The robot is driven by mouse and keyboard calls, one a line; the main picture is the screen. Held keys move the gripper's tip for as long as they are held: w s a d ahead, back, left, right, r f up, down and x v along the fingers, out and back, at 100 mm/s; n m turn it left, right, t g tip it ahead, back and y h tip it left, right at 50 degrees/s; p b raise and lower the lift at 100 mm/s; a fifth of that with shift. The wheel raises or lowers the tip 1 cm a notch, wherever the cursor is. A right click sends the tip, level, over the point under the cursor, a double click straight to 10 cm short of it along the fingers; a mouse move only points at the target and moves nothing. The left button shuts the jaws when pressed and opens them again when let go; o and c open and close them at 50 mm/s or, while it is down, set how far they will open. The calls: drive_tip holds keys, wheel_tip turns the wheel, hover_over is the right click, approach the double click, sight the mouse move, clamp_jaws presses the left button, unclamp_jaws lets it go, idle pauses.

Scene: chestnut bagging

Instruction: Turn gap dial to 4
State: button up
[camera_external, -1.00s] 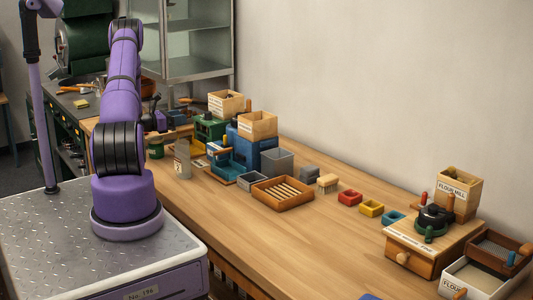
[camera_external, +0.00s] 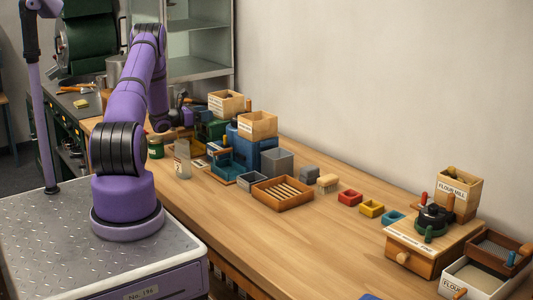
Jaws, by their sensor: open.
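My gripper (camera_external: 188,133) is at the far left part of the bench, at the end of my purple arm, beside the green machine (camera_external: 212,130). It is small and partly hidden, but it is open, and I see nothing held in it. The green machine has a wooden hopper box on top. A blue machine (camera_external: 243,140) with a similar box stands just in front of it. I cannot make out a gap dial or its numbers on either machine. Whether my fingers touch the green machine is unclear.
A glass jar (camera_external: 182,160) and a green can (camera_external: 155,147) stand close to my gripper. A slatted wooden tray (camera_external: 283,192), grey bins, a brush and small coloured boxes stand farther right. A flour mill (camera_external: 433,225) is at the right end. The middle front bench is clear.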

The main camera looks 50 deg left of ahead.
drive_tip(key=c, duration=0.9)
drive_tip(key=shift+d+n+y, duration=0.15)
drive_tip(key=shift+n+y, duration=0.95)
drive_tip(key=shift+y, duration=0.6)
drive_tip(key=shift+d+n+y, duration=0.15)
drive_tip(key=shift+n+y, duration=0.95)
drive_tip(key=shift+y, duration=0.6)
